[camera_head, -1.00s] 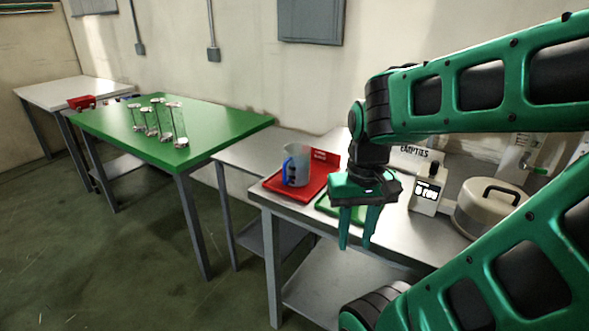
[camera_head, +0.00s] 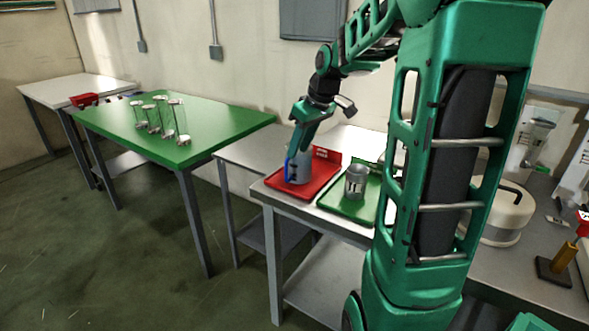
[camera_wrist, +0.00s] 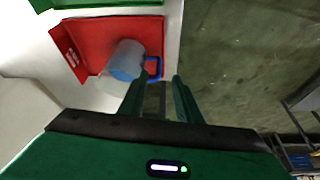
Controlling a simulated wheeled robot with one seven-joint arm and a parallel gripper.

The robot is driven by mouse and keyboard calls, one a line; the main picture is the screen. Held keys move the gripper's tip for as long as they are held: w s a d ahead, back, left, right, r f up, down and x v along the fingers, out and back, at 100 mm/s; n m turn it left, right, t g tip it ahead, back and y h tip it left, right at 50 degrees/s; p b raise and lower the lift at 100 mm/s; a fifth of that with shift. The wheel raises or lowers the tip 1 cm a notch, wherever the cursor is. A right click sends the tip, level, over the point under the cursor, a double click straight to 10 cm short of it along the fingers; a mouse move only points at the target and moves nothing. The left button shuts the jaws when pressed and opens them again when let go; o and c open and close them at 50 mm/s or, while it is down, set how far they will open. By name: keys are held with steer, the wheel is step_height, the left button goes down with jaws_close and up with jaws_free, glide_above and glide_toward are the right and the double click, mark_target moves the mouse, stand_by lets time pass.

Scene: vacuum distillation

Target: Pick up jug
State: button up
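The jug (camera_head: 303,165) is a translucent grey-blue vessel with a blue handle (camera_head: 289,168), standing on the red tray (camera_head: 272,184). In the wrist view the jug (camera_wrist: 124,62) lies to the upper left, its handle (camera_wrist: 154,67) facing the fingers. My gripper (camera_head: 293,151) is over the handle side of the jug and partly covers it. In the wrist view my gripper (camera_wrist: 161,77) is open, with a gap between the fingers. The handle is near the left fingertip; I cannot tell whether they touch.
A green tray (camera_head: 337,205) with a grey metal cup (camera_head: 355,182) stands to the right of the red tray. A lidded round device (camera_head: 503,212) stands at right.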

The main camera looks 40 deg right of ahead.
mark_target(287, 169)
steer(key=x, duration=1.1)
steer(key=shift+w+r, duration=0.15)
steer(key=shift+w, duration=0.2)
jaws_close()
stand_by(1.1)
